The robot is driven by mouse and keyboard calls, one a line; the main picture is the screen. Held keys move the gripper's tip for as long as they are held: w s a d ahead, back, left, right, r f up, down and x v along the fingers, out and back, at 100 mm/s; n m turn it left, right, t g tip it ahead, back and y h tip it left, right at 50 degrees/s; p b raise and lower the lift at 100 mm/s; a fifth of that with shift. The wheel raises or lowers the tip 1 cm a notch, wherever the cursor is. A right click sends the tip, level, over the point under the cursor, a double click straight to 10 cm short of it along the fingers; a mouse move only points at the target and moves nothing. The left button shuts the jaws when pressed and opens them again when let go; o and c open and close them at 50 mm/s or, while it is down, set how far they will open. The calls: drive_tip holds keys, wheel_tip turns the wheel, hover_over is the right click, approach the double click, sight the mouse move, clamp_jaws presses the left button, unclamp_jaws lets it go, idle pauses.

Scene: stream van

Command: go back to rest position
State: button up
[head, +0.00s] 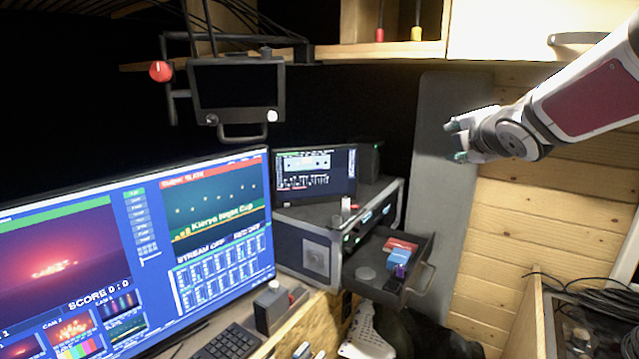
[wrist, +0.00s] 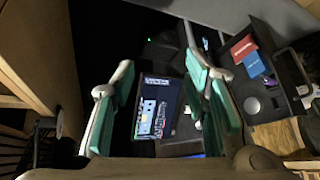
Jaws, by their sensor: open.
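My gripper (head: 455,141) is raised at the upper right in the head view, in front of the grey panel and wood wall. It is open and empty. In the wrist view its two teal-padded fingers (wrist: 165,105) stand wide apart. Between them, farther off, shows the small monitor (wrist: 158,108). Nothing touches the fingers.
The open drawer (head: 420,285) of the rack case (head: 318,258) holds a red box (head: 400,244), a blue box (head: 398,260) and a round disc (head: 366,274). A large screen (head: 225,235) stands left. A shelf (head: 385,50) runs above. A cable bin (head: 590,310) is lower right.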

drive_tip(key=s+a+f+m+g, duration=0.3)
drive_tip(key=s+m, duration=0.4)
drive_tip(key=s, duration=0.5)
drive_tip(key=s+a+f+m+g, duration=0.2)
drive_tip(key=s+f+m, duration=0.3)
drive_tip(key=s, duration=0.7)
drive_tip(key=s+a+f+m+g, duration=0.3)
drive_tip(key=s+m, duration=0.5)
drive_tip(key=s, duration=0.4)
drive_tip(key=shift+s+a+f+m+g+y, duration=0.3)
drive_tip(key=shift+a+f+g+y, duration=0.15)
drive_tip(key=shift+f, duration=0.5)
drive_tip(key=shift+d, duration=0.1)
drive_tip(key=shift+c, duration=0.5)
